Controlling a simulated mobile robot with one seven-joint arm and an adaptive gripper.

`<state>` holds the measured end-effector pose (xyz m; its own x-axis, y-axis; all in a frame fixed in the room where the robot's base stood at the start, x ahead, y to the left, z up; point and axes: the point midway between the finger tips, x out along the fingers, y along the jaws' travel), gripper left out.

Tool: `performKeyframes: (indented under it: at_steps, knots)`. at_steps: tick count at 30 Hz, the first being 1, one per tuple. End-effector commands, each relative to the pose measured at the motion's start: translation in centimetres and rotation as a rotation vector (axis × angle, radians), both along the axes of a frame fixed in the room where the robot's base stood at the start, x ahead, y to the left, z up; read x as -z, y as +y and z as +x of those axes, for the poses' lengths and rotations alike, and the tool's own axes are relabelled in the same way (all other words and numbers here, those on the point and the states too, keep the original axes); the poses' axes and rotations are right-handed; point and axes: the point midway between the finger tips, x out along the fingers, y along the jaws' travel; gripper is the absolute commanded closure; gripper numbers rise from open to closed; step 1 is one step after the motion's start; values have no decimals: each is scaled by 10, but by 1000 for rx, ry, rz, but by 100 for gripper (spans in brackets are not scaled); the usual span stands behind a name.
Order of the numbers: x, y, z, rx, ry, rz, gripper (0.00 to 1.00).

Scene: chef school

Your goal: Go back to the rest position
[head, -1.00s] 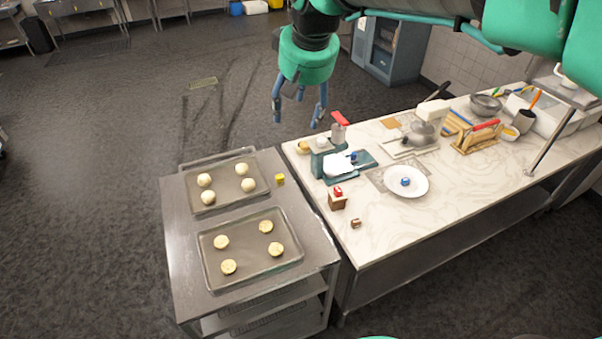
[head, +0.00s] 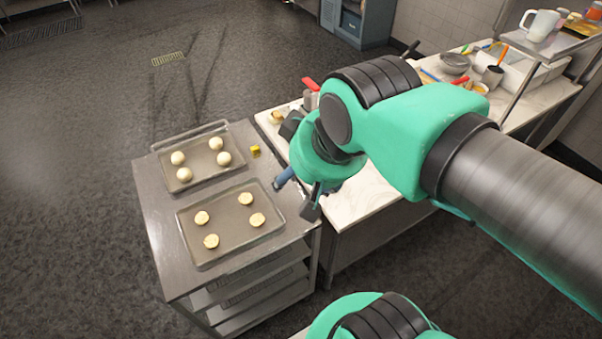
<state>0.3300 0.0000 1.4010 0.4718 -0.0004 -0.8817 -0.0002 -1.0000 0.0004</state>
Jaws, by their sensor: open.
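My gripper (head: 297,197) is in the middle of the head view, above the near left end of the marble counter (head: 352,206) and beside the metal cart (head: 158,205). Its fingers point down and stand apart, with nothing seen between them.
On the cart, a back tray (head: 233,172) and a front tray (head: 192,250) each hold several pale dough rounds. A dark bowl (head: 454,63) and a white mug (head: 541,25) show at right. The floor at left is clear.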

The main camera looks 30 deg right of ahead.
Motion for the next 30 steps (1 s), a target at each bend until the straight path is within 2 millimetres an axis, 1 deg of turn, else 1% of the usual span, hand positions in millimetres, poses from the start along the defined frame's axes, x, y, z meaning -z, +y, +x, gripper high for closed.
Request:
performKeyframes:
  at_steps: [11,16,20,30]
  knots:
    - [2,0,-2,0,-1,0,39]
    - [9,0,-2,0,0,0,39]
    - [23,0,-2,0,-1,0,39]
    - [74,0,-2,0,0,0,39]
